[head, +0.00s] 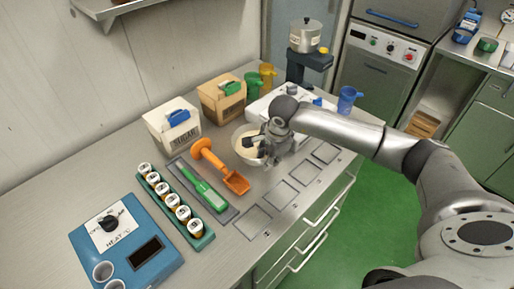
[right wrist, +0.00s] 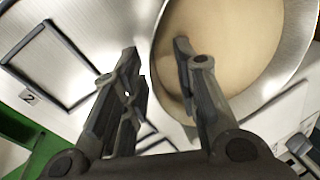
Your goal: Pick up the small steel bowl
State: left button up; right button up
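The small steel bowl (head: 235,138) stands on the counter in the middle of the head view, with a pale cream-coloured content inside. My right gripper (head: 259,148) is at the bowl's right side and hides part of it. In the right wrist view the bowl (right wrist: 299,48) fills the upper right. There my right gripper (right wrist: 156,50) is open, one finger outside the bowl's wall and the other over the inside, with the rim between them. A gap shows between the fingers and the rim. My left gripper is not in view.
An orange scoop (head: 236,182) and a green-handled tool (head: 203,186) lie left of the bowl. A white device (head: 264,107) stands just behind it. Marked squares (head: 279,195) on the front counter are empty. A sugar box (head: 172,128) and jar rack (head: 172,205) are further left.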

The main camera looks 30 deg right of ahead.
grip_shut()
jog(key=shift+r, duration=0.15)
jog(key=shift+w, duration=0.1)
